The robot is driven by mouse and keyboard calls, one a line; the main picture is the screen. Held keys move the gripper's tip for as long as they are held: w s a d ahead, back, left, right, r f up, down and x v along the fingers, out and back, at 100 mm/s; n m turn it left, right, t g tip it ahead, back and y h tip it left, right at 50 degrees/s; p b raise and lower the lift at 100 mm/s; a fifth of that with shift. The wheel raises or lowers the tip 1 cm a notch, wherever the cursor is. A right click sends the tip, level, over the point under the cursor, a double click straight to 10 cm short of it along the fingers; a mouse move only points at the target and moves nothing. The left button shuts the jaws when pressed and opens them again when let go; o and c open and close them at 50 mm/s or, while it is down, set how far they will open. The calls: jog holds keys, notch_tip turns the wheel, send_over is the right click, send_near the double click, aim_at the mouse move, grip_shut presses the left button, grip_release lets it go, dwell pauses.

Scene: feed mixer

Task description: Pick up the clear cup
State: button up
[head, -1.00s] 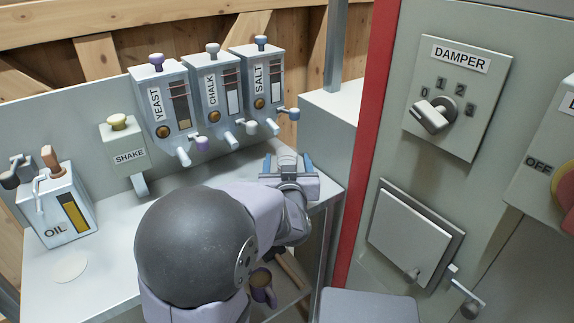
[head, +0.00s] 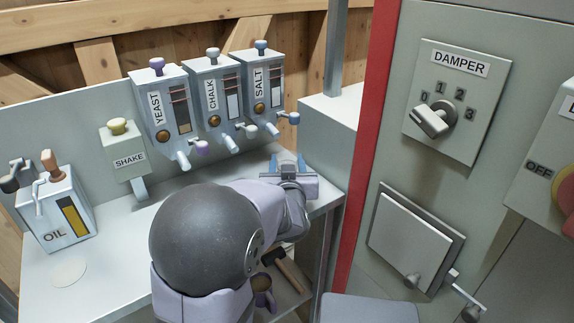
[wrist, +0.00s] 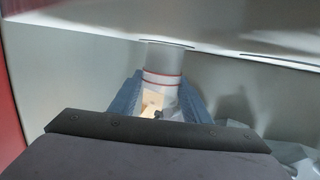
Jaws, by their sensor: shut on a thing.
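The clear cup (wrist: 165,60) shows in the wrist view as a see-through cylinder with red lines around it. My gripper (wrist: 160,88) has its two blue fingers on either side of the cup and is shut on it. In the head view my gripper (head: 289,165) is at the right end of the grey worktop, below and right of the SALT dispenser. There the cup is very faint between the fingers, and my arm hides its lower part. I cannot tell whether the cup touches the worktop.
YEAST (head: 167,105), CHALK (head: 215,98) and SALT (head: 262,90) dispensers hang behind the worktop (head: 110,240). The SHAKE box (head: 128,160) and OIL box (head: 60,215) are left. A red post (head: 367,140) and the DAMPER panel (head: 460,90) stand right. A mug (head: 262,290) and hammer (head: 288,268) lie lower.

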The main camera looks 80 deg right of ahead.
aim_at(286, 156)
jog(key=shift+r, duration=0.15)
jog(key=shift+r+p, duration=0.3)
jog(key=shift+r, duration=0.6)
jog(key=shift+w+a+r, duration=0.1)
jog(key=shift+w+r, duration=0.1)
jog(key=shift+r, duration=0.65)
jog(key=w+a+b, duration=0.1)
jog(key=w+a, duration=0.9)
jog(key=shift+f, duration=0.15)
jog(key=shift+w+a+b, duration=0.55)
jog(key=shift+w+a, duration=0.65)
jog(key=shift+w, duration=0.05)
